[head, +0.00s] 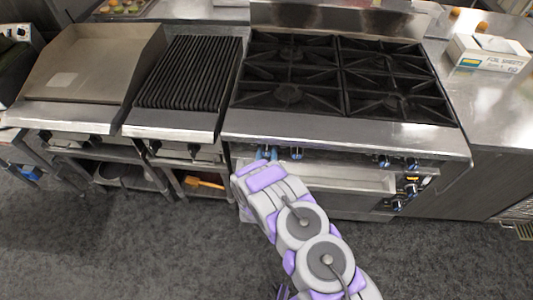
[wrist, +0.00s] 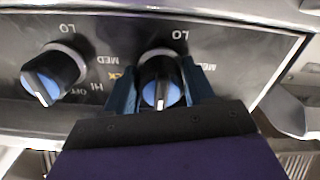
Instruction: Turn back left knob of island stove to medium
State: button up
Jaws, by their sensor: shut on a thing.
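The island stove (head: 345,128) stands at the center right in the head view, with its knobs on the front panel. My gripper (head: 266,153) reaches the leftmost knob there. In the wrist view, my gripper (wrist: 160,88) has its two dark blue fingers on either side of a black knob with a blue face (wrist: 161,82), closed on it. Its pale pointer line points down in the picture. Upside-down LO and MED marks show around it. A second knob (wrist: 55,72) sits to the left in the wrist view, free; it is the one right of my gripper (head: 297,153) in the head view.
Black burner grates (head: 290,94) cover the stove top. A ribbed grill (head: 190,75) and a flat griddle (head: 85,65) stand to the left. More knobs (head: 411,164) are on the right of the panel. A foil sheets box (head: 490,55) lies on the right counter. The floor in front is clear.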

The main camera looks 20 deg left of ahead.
jog(key=c, duration=0.3)
jog(key=n, duration=0.9)
jog(key=n+b, duration=0.1)
jog(key=n, duration=0.4)
jog(key=shift+s+d, duration=0.1)
jog(key=n+b, duration=0.1)
jog(key=n, duration=0.2)
jog(key=shift+c, duration=0.3)
jog(key=shift+r+n+b, duration=0.1)
jog(key=shift+n+b, duration=0.4)
jog(key=shift+n, duration=0.8)
jog(key=shift+d, duration=0.1)
